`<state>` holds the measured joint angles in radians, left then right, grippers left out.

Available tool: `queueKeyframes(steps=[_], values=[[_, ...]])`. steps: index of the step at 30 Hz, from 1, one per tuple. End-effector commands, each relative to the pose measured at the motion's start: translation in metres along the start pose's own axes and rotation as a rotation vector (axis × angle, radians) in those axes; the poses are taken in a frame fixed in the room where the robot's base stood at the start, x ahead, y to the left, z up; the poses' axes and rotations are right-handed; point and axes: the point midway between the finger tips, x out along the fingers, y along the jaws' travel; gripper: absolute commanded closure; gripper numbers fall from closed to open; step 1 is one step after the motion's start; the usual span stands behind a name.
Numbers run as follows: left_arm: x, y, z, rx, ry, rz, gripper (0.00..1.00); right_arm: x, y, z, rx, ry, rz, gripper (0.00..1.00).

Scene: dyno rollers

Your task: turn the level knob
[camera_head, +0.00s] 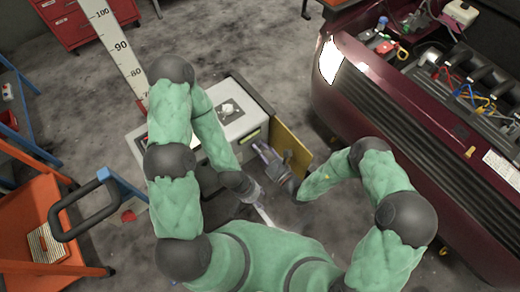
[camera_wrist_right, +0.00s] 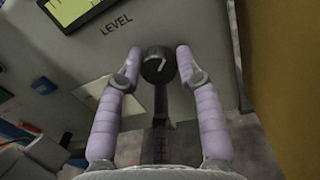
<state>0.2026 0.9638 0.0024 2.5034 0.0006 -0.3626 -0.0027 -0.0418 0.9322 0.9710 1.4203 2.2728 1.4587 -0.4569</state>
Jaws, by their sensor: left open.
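The level knob (camera_wrist_right: 157,65) is a round black knob with a light pointer mark, on a grey panel under the word LEVEL. My right gripper (camera_wrist_right: 158,56) is open, with one lavender finger on each side of the knob. Narrow gaps seem to show at both sides; I cannot tell whether a fingertip touches it. In the head view my right gripper (camera_head: 262,150) is beside the grey machine (camera_head: 242,118), and the knob is not seen there. My left gripper (camera_head: 263,214) is lower, in front of my body, open and away from the machine.
A yellow-brown panel (camera_head: 292,142) stands at the machine's right side, close to my right gripper. A dark red car front (camera_head: 390,90) with an open engine bay is at the right. An orange cart (camera_head: 40,225) and a tall measuring scale (camera_head: 115,45) are at the left.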

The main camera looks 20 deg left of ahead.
Motion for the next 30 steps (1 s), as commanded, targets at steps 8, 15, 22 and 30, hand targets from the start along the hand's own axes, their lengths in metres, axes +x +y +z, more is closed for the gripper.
queueKeyframes(steps=[8, 15, 22, 30], values=[[0.0, 0.0, 0.0, 0.0, 0.0, 0.0, 0.49, 0.0, 0.0, 0.0, -0.001, -0.001, 0.0, 0.42], [0.0, 0.0, 0.0, 0.0, 0.0, 0.0, 0.49, -0.007, 0.0, 0.0, 0.001, 0.001, 0.0, 0.42], [0.0, 0.0, 0.0, 0.0, 0.0, 0.0, 0.49, -0.041, -0.002, -0.001, 0.002, 0.003, -0.004, 0.42], [0.0, 0.0, 0.0, 0.0, 0.0, 0.0, 0.49, -0.084, -0.002, -0.001, 0.001, 0.001, -0.004, 0.42]])
